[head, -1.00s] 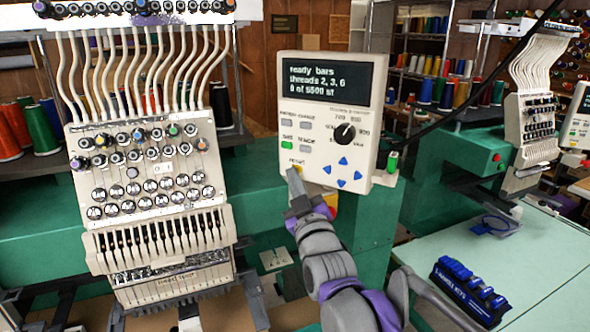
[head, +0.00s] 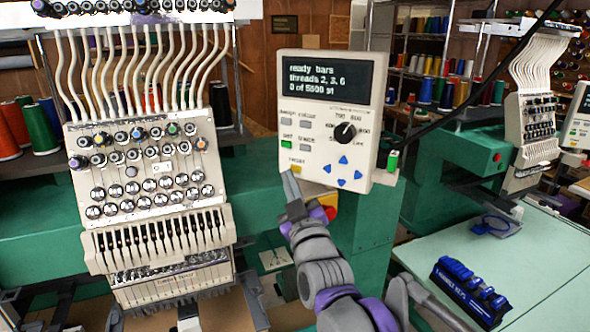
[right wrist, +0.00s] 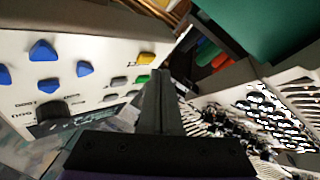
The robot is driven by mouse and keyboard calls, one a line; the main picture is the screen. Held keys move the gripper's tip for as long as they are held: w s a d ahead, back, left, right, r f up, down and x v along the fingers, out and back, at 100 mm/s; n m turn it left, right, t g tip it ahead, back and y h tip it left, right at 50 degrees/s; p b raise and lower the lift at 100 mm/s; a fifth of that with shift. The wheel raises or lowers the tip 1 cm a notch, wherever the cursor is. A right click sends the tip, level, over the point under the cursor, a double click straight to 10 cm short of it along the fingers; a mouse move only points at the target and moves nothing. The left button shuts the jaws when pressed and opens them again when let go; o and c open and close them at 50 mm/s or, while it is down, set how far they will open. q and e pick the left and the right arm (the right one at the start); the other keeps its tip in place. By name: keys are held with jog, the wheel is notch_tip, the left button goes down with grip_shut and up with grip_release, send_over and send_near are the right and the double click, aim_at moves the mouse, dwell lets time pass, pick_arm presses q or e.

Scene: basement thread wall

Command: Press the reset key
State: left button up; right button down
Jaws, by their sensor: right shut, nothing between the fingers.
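The control panel (head: 316,120) is a cream box with a dark screen reading "ready bars, threads 2, 3, 6" and a stitch count line. The yellow reset key (head: 296,168) is at its lower left, under a small label. In the right wrist view the panel is upside down and the yellow key (right wrist: 146,59) shows uncovered beside the green key (right wrist: 142,78). My right gripper (head: 289,175) is shut and empty, its tip just left of and below the key. In the wrist view the fingertips (right wrist: 161,75) look apart from it. My left gripper is out of view.
Blue arrow keys (head: 343,160) and a black dial (head: 345,131) sit right of the key. The embroidery head (head: 150,200) with its thread tubes stands to the left.

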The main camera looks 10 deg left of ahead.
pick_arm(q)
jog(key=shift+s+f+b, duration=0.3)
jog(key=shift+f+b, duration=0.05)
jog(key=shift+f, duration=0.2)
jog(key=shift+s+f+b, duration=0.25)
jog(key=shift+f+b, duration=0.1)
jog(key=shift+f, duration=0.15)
pick_arm(e)
jog(key=shift+s+a, duration=0.25)
jog(key=shift+s, duration=0.6)
jog(key=shift+s+a, duration=0.2)
jog(key=shift+s, duration=0.6)
jog(key=shift+s+a, duration=0.25)
jog(key=shift+s, duration=0.6)
jog(key=shift+w, duration=0.1)
